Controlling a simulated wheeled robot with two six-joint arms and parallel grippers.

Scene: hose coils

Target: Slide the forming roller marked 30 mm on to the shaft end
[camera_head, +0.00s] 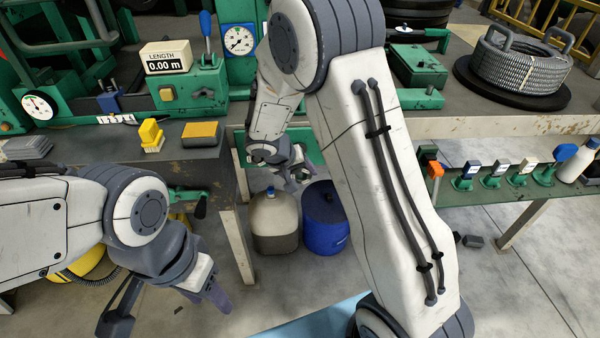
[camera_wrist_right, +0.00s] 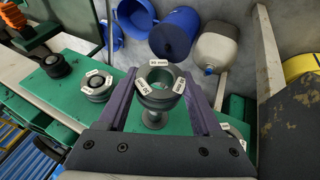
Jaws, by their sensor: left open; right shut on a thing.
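My right gripper (camera_wrist_right: 160,88) is shut on a ring-shaped grey roller (camera_wrist_right: 161,100) with a dark green-grey bore and several white labels. Below the roller a short grey stub with a flange (camera_wrist_right: 153,119) shows over a green surface. I cannot tell whether it is the shaft end or a peg, or whether the roller touches it. In the head view my right gripper (camera_head: 290,174) is small beside the bench edge, partly hidden by my arm. My left gripper (camera_head: 167,308) is open and empty at lower left.
Another labelled roller (camera_wrist_right: 97,87) and a dark roller (camera_wrist_right: 55,66) stand left in the wrist view. A beige canister (camera_head: 275,222) and a blue drum (camera_head: 325,218) stand on the floor. A hose coil (camera_head: 520,66) lies on the right bench. Labelled green holders (camera_head: 495,174) line the lower rail.

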